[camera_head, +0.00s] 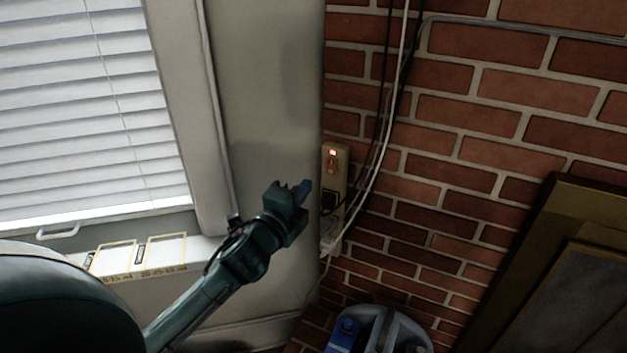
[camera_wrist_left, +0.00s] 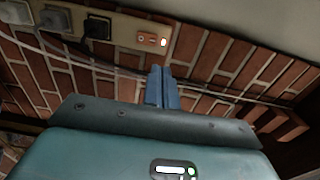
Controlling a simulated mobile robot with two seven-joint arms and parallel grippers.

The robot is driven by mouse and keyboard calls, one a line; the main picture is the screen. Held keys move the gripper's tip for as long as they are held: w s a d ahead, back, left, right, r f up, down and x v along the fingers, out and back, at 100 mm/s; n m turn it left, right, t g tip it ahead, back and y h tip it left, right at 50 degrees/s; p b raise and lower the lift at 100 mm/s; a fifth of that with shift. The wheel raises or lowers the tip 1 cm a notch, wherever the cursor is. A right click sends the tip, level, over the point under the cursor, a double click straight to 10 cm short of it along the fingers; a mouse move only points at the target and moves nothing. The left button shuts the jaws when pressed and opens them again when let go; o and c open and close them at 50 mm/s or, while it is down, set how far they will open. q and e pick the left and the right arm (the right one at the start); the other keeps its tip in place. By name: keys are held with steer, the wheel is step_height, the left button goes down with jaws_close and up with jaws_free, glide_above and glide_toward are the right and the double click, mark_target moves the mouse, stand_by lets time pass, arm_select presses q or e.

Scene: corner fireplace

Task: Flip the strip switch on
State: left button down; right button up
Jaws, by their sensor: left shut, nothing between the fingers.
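A beige power strip (camera_head: 334,180) is mounted upright on the brick wall at the corner, right of the grey wall panel. Near its top are a lit red light (camera_head: 332,152) and a reddish switch (camera_head: 332,167). In the left wrist view the strip (camera_wrist_left: 122,30) crosses the upper left, with the switch (camera_wrist_left: 147,39) and the glowing light (camera_wrist_left: 163,42) near its end. My left gripper (camera_head: 304,190) is shut and empty, close to the left of the strip in the head view. In the wrist view its blue fingertips (camera_wrist_left: 161,72) lie just below the switch, seemingly apart from it. My right gripper is out of view.
Plugs (camera_wrist_left: 97,27) fill the strip's other end, and black and white cables (camera_head: 376,165) hang beside it. A window with blinds (camera_head: 85,110) is at left. A blue and grey object (camera_head: 380,330) stands below, and a dark framed panel (camera_head: 560,270) is at right.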

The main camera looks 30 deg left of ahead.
arm_select(q)
steer(key=shift+s+r, duration=0.15)
steer(key=shift+s, duration=0.9)
